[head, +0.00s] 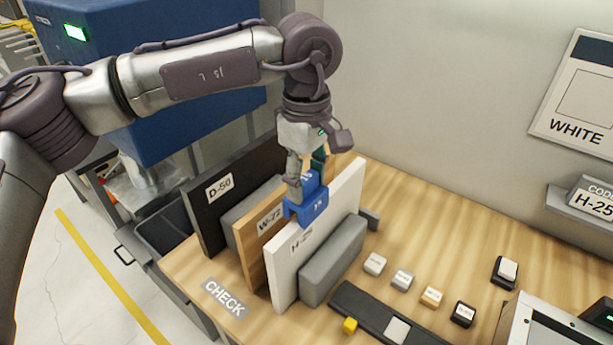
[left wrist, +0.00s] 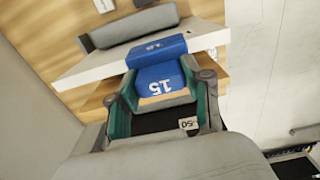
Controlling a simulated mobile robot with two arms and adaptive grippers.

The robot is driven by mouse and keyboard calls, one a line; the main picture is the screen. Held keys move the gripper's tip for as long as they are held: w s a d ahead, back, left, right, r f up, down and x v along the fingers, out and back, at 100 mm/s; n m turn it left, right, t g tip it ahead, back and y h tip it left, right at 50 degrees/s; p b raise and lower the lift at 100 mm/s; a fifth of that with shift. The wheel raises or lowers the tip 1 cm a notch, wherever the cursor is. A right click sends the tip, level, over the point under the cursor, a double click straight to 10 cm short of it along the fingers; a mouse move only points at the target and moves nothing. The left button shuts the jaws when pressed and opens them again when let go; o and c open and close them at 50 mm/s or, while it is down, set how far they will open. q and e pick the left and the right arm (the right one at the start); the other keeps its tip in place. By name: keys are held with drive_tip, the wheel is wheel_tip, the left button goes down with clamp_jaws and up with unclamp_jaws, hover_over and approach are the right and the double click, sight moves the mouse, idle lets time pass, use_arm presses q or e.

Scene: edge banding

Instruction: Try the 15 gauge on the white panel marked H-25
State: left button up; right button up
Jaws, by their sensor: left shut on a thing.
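The white panel marked H-25 (head: 287,262) stands upright on the wooden table, between a grey block and the wooden panel. My left gripper (head: 305,192) is above it, shut on the blue 15 gauge (head: 313,209). The gauge sits at the top edge of the white panel. In the left wrist view the gauge (left wrist: 160,80) shows its 15 between the two fingers, and the white panel (left wrist: 85,72) runs behind it. I cannot tell how fully the gauge's slot seats on the edge. My right gripper is not in view.
A wooden panel marked W-72 (head: 247,240) and a dark panel marked D-50 (head: 207,222) stand left of the white one. A grey block (head: 330,262) stands against its right. Small labelled blocks (head: 402,280) and a dark strip (head: 365,310) lie to the right.

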use_arm(q)
drive_tip(key=shift+f+b, duration=0.45)
idle(0.7)
drive_tip(key=shift+r, duration=0.15)
idle(0.5)
drive_tip(key=shift+r+p, duration=2.1)
drive_tip(key=shift+r, duration=1.3)
